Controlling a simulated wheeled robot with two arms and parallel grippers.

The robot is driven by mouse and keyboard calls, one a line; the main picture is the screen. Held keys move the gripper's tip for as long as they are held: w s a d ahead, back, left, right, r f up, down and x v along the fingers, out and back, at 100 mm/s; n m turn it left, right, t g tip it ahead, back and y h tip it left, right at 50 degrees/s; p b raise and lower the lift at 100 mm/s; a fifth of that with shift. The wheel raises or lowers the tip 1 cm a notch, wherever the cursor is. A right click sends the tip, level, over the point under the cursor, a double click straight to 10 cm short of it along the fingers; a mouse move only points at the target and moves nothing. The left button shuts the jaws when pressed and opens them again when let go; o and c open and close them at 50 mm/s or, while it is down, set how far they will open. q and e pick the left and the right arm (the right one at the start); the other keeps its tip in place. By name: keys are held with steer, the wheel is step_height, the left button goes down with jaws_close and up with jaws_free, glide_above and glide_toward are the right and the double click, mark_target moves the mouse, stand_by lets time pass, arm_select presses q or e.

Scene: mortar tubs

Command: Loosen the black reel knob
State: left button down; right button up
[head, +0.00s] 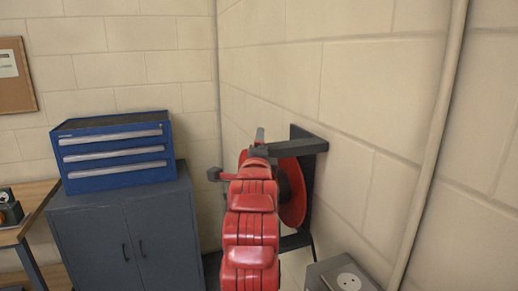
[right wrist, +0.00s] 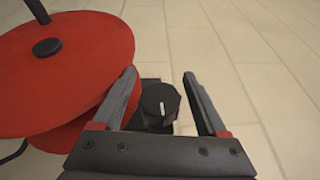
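The black reel knob (right wrist: 158,104) shows in the right wrist view, with a short white line on its face. It lies between the two fingers of my right gripper (right wrist: 159,77), with a visible gap on each side. The gripper is open and empty. A red reel (right wrist: 75,65) with a dark hub is left of the gripper. In the head view the reel (head: 293,195) is on the right wall, partly covered by my red right arm. The knob cannot be made out there. My left gripper is not in view.
A dark bracket (head: 299,147) holds the reel to the wall. A blue drawer chest (head: 115,150) stands on a grey cabinet (head: 130,235) at left. A pipe (head: 432,150) runs up the right wall. A grey box (head: 340,275) with a socket is below the reel.

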steer(key=s+a+b, duration=0.1)
steer(key=s+b, duration=0.4)
steer(key=s, duration=1.2)
steer(key=shift+s+a+f, duration=0.2)
steer(key=shift+a+f, duration=0.05)
steer(key=shift+f, duration=0.1)
steer(key=shift+w, duration=0.1)
